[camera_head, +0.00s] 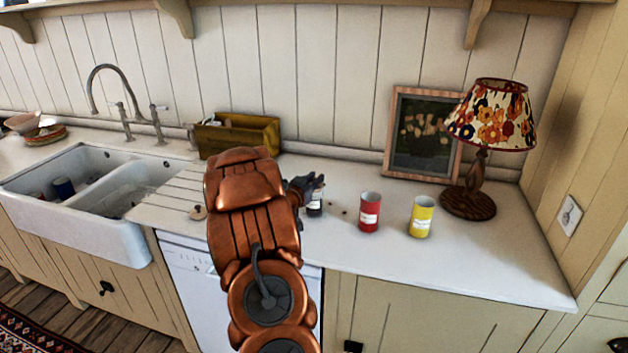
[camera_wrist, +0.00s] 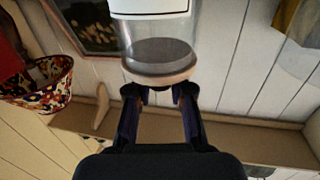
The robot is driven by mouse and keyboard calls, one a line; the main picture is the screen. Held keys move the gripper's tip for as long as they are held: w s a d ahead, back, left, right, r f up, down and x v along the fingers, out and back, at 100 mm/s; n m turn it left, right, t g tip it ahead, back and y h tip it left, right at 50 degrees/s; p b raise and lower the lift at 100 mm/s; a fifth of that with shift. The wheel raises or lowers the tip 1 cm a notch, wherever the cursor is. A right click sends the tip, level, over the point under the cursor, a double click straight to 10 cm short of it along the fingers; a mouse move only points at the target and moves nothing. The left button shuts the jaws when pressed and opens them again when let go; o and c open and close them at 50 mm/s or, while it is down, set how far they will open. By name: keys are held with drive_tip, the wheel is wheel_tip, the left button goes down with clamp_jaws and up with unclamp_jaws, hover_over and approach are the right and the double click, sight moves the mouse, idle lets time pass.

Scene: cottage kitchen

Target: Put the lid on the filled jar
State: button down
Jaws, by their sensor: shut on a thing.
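The glass jar (camera_head: 315,206) stands on the white counter just right of my arm, with a white label and dark contents. It also shows in the wrist view (camera_wrist: 155,20), which is upside down. The lid, a pale-rimmed disc with a dark grey face (camera_wrist: 160,70), is at the jar's mouth. I cannot tell whether it is fully seated. My gripper (camera_head: 308,183) is at the jar's top from the left. In the wrist view its fingers (camera_wrist: 160,93) are shut at the lid. The exact contact is hidden.
A red can (camera_head: 369,212) and a yellow can (camera_head: 421,217) stand right of the jar, before a lamp (camera_head: 480,160) and picture frame (camera_head: 424,132). Small dark bits lie beside the jar.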

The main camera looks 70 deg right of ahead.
sight(312, 180)
drive_tip(key=c, duration=1.3)
unclamp_jaws()
drive_tip(key=shift+w+a, duration=0.1)
drive_tip(key=shift+a, duration=1.15)
drive_tip(key=shift+w+a+r+b, duration=0.1)
drive_tip(key=shift+a+b, duration=0.05)
drive_tip(key=shift+a, duration=0.4)
drive_tip(key=shift+w+a+r+b, duration=0.1)
drive_tip(key=shift+a+b, duration=0.05)
drive_tip(key=shift+a, duration=0.35)
drive_tip(key=a, duration=0.6)
drive_tip(key=shift+w+a, duration=0.2)
drive_tip(key=shift+w+r, duration=0.1)
